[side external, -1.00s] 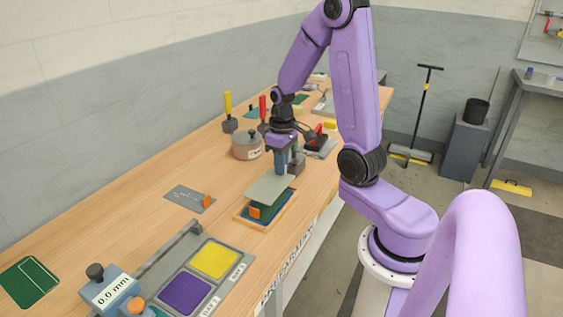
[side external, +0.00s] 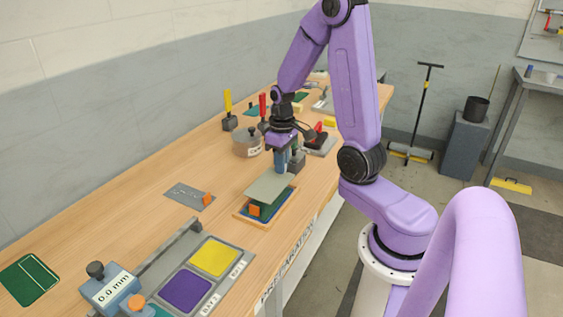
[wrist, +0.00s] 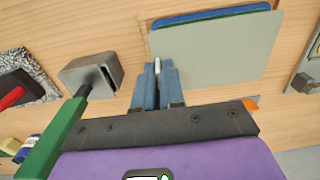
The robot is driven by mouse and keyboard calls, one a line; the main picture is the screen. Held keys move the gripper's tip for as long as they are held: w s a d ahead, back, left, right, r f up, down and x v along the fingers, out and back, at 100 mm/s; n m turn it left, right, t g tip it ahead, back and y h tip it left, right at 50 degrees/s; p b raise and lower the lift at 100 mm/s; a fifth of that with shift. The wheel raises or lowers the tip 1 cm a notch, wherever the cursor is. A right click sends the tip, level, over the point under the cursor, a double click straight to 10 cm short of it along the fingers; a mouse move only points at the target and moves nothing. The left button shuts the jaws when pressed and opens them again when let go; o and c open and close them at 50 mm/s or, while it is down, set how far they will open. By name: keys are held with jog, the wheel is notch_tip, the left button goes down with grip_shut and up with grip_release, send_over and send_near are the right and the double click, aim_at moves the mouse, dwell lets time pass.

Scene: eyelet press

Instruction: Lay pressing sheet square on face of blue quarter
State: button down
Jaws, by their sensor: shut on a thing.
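The pressing sheet is a thin pale grey-green sheet (side external: 268,187). My gripper (side external: 284,170) is shut on its near edge, and the sheet sticks out flat from the fingers. In the wrist view the sheet (wrist: 222,50) extends up and right from the blue fingers (wrist: 157,68). Under it sits a shallow wooden tray (side external: 244,218) holding a blue piece, whose blue strip (wrist: 212,15) shows past the sheet's far edge, with some green beside it. In the side view the sheet appears above the tray; the exact gap is unclear.
An orange block (side external: 254,211) stands at the tray's front. A grey plate (side external: 188,196) with an orange tab lies left of it. A grey block (wrist: 100,72) stands beside the fingers. The press with yellow (side external: 214,257) and purple (side external: 186,291) pads is nearer the camera. Bare wood lies between.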

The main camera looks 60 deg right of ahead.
jog(key=shift+f, duration=2.15)
dwell(1.2)
jog(key=shift+m, duration=0.8)
jog(key=w+r, duration=0.1)
jog(key=w, duration=0.1)
jog(key=w+a+r, duration=0.1)
jog(key=w+r, duration=0.2)
jog(key=shift+w+a+r, duration=0.15)
jog(key=shift+w+a, duration=0.25)
jog(key=w+a+r+n, duration=0.1)
jog(key=a+r, duration=0.2)
jog(key=a, duration=0.2)
jog(key=shift+w+a+n, duration=0.2)
jog(key=shift+a+n, duration=0.1)
jog(key=shift+a, duration=0.1)
jog(key=s+d+r, duration=0.1)
jog(key=s+d, duration=0.1)
jog(key=s+d+r, duration=0.1)
jog(key=s+d, duration=0.1)
jog(key=d, duration=0.1)
jog(key=s+d+r, duration=0.1)
jog(key=s+d, duration=0.1)
jog(key=s, duration=0.1)
jog(key=shift+s+d+r, duration=0.1)
jog(key=shift+d+r, duration=0.1)
jog(key=shift+d, duration=0.1)
